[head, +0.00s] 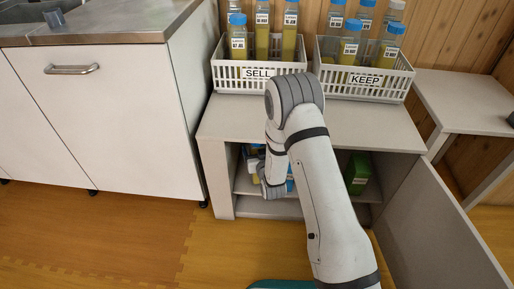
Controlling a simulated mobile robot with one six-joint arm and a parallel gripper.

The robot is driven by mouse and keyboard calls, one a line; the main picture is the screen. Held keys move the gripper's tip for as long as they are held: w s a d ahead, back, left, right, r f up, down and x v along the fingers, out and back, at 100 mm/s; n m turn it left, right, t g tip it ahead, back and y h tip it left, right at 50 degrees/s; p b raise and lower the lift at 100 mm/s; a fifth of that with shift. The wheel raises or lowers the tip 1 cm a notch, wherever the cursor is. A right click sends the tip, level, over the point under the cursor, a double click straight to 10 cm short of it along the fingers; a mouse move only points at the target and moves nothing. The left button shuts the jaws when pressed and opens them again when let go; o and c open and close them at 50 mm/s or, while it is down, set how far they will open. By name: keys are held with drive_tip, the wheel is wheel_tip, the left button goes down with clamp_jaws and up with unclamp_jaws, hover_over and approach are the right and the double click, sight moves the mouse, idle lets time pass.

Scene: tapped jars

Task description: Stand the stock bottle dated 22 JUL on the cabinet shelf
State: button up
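The cabinet (216,150) stands low in the middle with its door (425,235) swung open to the right. Its inner shelf (245,186) shows in part behind my arm. My arm reaches down to the cabinet opening, and my gripper (257,165) is at the shelf, mostly hidden by my wrist. Bits of blue and yellow show around it; I cannot tell whether these are a bottle in its fingers or things behind.
A white basket marked SELL (230,78) and one marked KEEP (395,87) stand on the cabinet top. A green box (357,173) is inside the cabinet at right. A white counter unit (120,120) stands at left, a side shelf (470,100) at right.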

drive_tip(key=shift+v, duration=2.9)
drive_tip(key=p+v, duration=0.2)
drive_tip(key=v, duration=0.5)
drive_tip(key=shift+s+d, duration=0.15)
drive_tip(key=shift+s, duration=0.25)
